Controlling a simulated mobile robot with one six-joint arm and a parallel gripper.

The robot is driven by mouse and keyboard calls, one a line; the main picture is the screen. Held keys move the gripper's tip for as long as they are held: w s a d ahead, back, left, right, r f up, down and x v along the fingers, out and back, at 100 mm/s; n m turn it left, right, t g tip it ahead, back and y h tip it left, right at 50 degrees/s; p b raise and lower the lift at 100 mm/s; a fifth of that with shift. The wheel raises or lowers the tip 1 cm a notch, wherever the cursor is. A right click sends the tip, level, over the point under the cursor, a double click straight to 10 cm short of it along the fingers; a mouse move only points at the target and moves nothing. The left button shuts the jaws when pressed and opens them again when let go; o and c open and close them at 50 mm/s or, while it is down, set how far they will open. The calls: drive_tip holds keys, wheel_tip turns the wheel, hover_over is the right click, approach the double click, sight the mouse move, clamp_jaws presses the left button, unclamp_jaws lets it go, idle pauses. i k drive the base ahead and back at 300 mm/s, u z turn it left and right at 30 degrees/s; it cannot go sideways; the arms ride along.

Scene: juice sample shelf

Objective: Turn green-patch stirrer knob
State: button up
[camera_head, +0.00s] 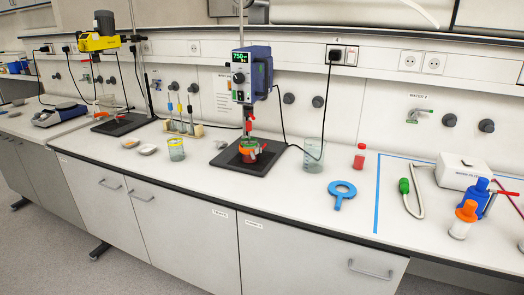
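A blue and grey stirrer (262,75) stands in the middle of the bench on a dark base plate (228,158). Its front has a lit display (241,57) with green digits that seem to read 750. A dark round knob (239,78) sits below the display. I cannot make out a separate green patch beside the knob at this size. Under the stirrer is a beaker (249,152) with orange-red contents and some green at its top. A second, yellow stirrer (97,42) stands farther left. My gripper is not in view.
A glass beaker (313,155), a red bottle (359,157) and a blue ring tool (342,193) stand or lie right of the stirrer. Black cables hang behind. The bench front is mostly clear.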

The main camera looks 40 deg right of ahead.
sight(238, 78)
drive_tip(key=z, duration=4.65)
drive_tip(key=i, duration=0.1)
drive_tip(key=u, duration=3.55)
